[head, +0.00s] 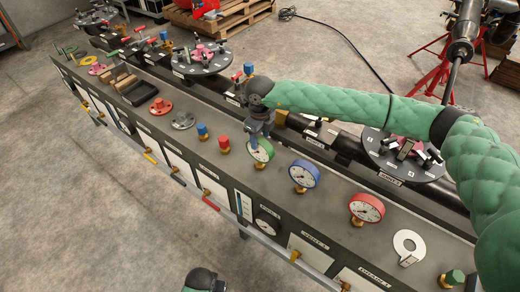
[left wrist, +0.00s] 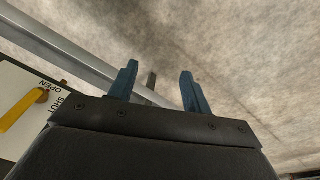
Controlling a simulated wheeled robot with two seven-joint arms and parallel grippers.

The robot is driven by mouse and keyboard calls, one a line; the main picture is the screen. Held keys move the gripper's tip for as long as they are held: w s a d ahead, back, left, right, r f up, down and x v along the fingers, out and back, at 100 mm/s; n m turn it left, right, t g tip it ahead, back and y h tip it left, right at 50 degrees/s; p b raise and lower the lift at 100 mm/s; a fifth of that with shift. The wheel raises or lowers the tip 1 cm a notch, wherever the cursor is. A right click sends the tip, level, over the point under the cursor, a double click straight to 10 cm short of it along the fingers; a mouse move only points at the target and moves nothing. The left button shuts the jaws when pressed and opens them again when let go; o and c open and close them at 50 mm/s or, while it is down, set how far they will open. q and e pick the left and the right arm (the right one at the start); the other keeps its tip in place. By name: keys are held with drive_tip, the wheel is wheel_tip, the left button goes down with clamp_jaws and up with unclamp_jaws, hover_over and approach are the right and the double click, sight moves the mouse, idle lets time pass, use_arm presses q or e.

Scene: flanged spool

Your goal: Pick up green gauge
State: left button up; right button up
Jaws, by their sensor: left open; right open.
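The green gauge (head: 265,155) has a white dial and a green rim, and it stands upright on the grey bench top. My right gripper (head: 259,141) is directly over it, pointing down, and covers part of its upper left. The jaws are open; I cannot tell whether the fingers touch the rim. My left gripper (left wrist: 158,88) shows in the left wrist view, open and empty, above the concrete floor beside the bench front.
A blue gauge (head: 304,174) and a red gauge (head: 366,208) stand to the right of the green one. A red cap (head: 223,143) and a blue cap (head: 202,131) are to its left. A black pipe with flanges (head: 320,142) runs behind.

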drive_tip(key=shift+f, duration=0.95)
use_arm(q)
drive_tip(key=f, duration=0.3)
drive_tip(key=shift+s+a, duration=0.15)
drive_tip(key=shift+s, duration=0.15)
use_arm(e)
clamp_jaws()
